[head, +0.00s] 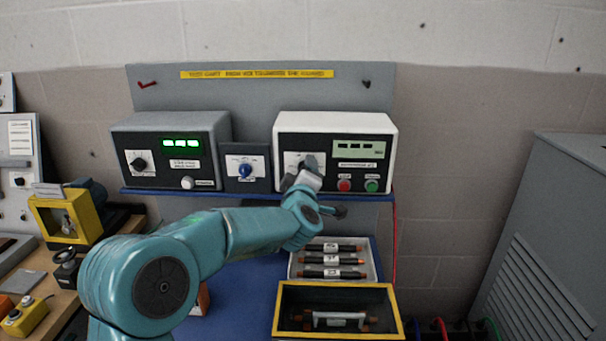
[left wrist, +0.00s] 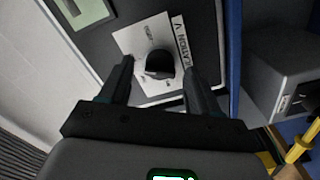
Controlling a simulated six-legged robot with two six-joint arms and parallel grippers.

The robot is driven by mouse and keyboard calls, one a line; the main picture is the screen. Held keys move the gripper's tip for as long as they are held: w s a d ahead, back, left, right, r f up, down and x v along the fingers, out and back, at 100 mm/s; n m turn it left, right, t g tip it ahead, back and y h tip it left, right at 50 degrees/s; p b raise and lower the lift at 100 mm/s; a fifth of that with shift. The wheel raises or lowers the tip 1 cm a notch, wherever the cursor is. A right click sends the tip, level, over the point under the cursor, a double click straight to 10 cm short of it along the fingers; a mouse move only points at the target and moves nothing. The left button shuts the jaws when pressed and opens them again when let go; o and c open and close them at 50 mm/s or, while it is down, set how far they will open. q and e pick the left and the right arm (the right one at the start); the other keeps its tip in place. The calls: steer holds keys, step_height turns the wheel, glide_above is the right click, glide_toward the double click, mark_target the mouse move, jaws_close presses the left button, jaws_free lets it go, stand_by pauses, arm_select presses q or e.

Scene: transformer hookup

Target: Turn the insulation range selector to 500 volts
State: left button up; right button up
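The insulation tester (head: 385,124) is the white box with a dark front on the right of the shelf. It has a display (head: 361,150), a red button (head: 344,185) and a green button (head: 371,186). Its selector is a black knob (left wrist: 159,63) on a white scale plate (left wrist: 128,40) in the left wrist view; the gripper mostly hides it in the head view. The scale marks are too small to read. My left gripper (head: 299,172) is at the knob. In the left wrist view its open fingers (left wrist: 157,80) straddle the knob, with gaps visible. My right gripper is not in view.
Left on the shelf (head: 160,192) stand a grey meter (head: 130,122) with a green display and a small box with a blue knob (head: 245,171). Below are a tray of fuses (head: 295,270) and a yellow-rimmed box (head: 284,325). A red cable (head: 394,240) hangs at right.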

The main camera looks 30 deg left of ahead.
arm_select(q)
steer(key=shift+s, duration=0.1)
steer(key=b+v, duration=0.3)
steer(key=v, duration=1.3)
steer(key=shift+b, duration=0.4)
steer(key=shift+s+d+f, duration=0.1)
steer(key=shift+d, duration=0.05)
